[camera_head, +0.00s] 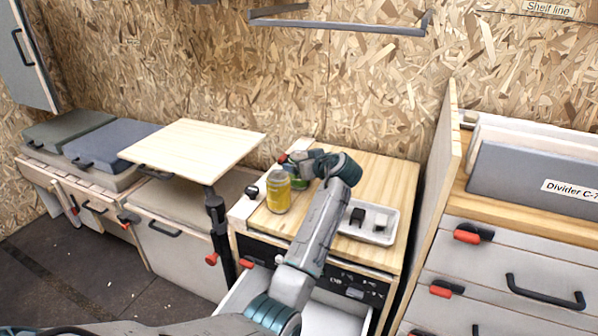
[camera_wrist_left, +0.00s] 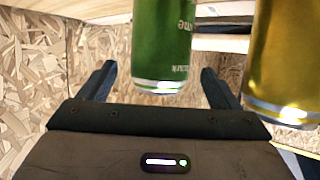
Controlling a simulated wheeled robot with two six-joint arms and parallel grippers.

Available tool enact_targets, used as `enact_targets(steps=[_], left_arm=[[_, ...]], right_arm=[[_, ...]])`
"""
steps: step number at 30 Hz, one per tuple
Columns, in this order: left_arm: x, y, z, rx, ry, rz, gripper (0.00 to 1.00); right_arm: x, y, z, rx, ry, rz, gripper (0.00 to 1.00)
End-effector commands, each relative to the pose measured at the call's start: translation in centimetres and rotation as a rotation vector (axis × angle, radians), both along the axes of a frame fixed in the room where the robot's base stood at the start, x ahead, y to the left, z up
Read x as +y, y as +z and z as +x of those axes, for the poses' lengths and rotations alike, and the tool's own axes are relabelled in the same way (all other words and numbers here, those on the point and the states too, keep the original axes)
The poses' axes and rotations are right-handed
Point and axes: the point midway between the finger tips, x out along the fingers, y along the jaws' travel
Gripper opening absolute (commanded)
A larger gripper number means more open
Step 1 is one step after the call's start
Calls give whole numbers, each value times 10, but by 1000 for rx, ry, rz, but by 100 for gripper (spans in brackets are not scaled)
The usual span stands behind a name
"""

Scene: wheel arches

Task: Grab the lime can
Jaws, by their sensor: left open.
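The lime can is the green can (camera_head: 300,183), standing on the wooden counter and mostly hidden by my left gripper in the head view. In the left wrist view the green can (camera_wrist_left: 163,45) shows large, lined up between the two fingers. My left gripper (camera_head: 303,163) is open over the counter at the can. Its fingers (camera_wrist_left: 158,75) show on both sides of the can, with gaps; I cannot tell how deep the can sits between them.
A yellow can (camera_head: 279,192) stands close beside the green can; it also shows in the left wrist view (camera_wrist_left: 285,60). A white tray (camera_head: 376,237) with small items lies right of my arm. A raised wooden board (camera_head: 195,146) is at the left. A tall panel (camera_head: 436,190) bounds the right.

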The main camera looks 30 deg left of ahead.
Motion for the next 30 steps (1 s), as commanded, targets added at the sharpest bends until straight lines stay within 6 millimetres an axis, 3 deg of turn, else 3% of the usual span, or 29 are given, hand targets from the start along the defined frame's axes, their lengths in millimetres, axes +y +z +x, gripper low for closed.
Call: enact_targets(steps=[11, 20, 27, 29, 30], left_arm=[[36, -22, 24, 1, 1, 2, 85], [39, -23, 26, -2, -1, 0, 85], [38, -24, 26, -2, -1, 0, 38], [38, -24, 26, -1, -1, -1, 26], [39, -22, 26, -3, 0, 0, 25]], right_arm=[[1, -1, 1, -11, -1, 5, 36], [1, -1, 1, -13, -2, 6, 36], [1, -1, 1, -12, -2, 6, 36], [1, -1, 1, -11, -2, 6, 36], [1, -1, 1, -11, -2, 6, 36]])
